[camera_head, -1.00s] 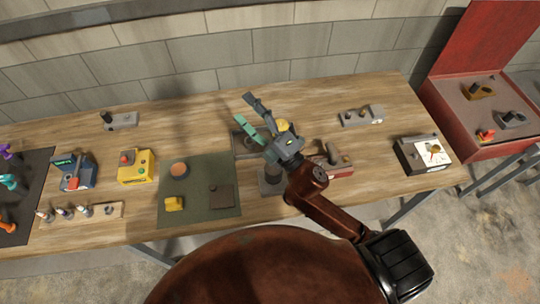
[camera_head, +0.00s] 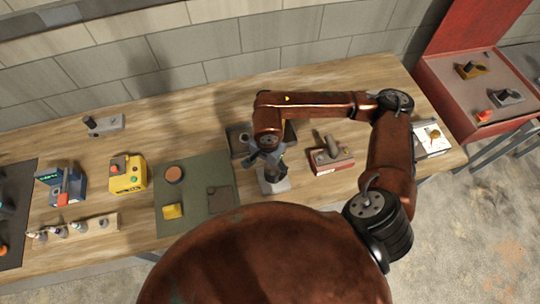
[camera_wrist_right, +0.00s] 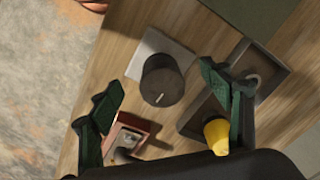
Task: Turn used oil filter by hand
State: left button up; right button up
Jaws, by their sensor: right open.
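A dark round oil filter (camera_wrist_right: 162,82) with a pale line on its top stands upright on a light grey square base (camera_wrist_right: 143,62) in the right wrist view. In the head view the base (camera_head: 274,187) shows near the table's front edge, and my gripper mostly hides the filter. My right gripper (camera_head: 268,160) points down over it. In the wrist view its green fingers (camera_wrist_right: 162,88) are spread wide on either side of the filter, with gaps between, holding nothing. My left gripper is out of view.
A dark tray (camera_wrist_right: 271,66) with a yellow cup (camera_wrist_right: 216,135) lies close beside the filter. A red box with a grey handle (camera_head: 331,158) stands to its right. A green mat (camera_head: 197,205) lies left. A red case (camera_head: 455,98) stands far right.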

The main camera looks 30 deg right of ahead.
aim_at(274, 168)
jog(key=d, duration=0.1)
jog(key=w+d+h, duration=0.1)
jog(key=shift+w+d, duration=0.1)
jog(key=shift+d, duration=0.25)
jog(key=shift+w+d+f+p, duration=0.15)
jog(key=shift+f+p, duration=0.3)
jog(key=shift+f, duration=1.4)
jog(key=shift+w+d+f+p, duration=0.1)
jog(key=shift+d+f+p, duration=0.25)
jog(key=shift+f, duration=1.5)
jog(key=shift+a, duration=0.1)
jog(key=shift+c, duration=0.5)
